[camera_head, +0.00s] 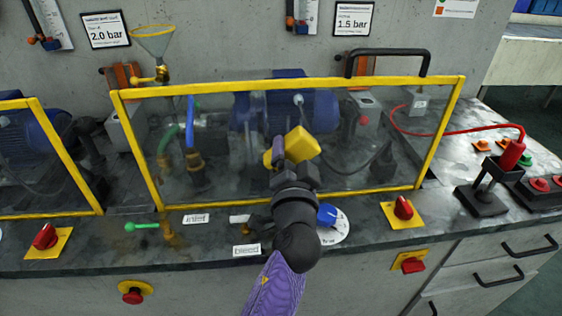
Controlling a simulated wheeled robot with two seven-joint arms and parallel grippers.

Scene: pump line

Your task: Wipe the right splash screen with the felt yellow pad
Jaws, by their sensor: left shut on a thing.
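The right splash screen (230,92) is a clear, smudged panel in a yellow frame. It stands upright on the bench in the middle of the head view, with a black handle (390,52) above it. My left gripper (279,158) is in front of the screen's middle, shut on the felt yellow pad (301,142). The gripper hides part of the pad. I cannot tell if the pad touches the screen. My left arm covers part of the bench front. My right gripper is not in view.
The left splash screen (75,155) stands at the left. A blue dial knob (327,214), a red knob (403,208) and a green lever (142,226) sit below the right screen. A black stand holds a red plug (512,155) with its cable at the right.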

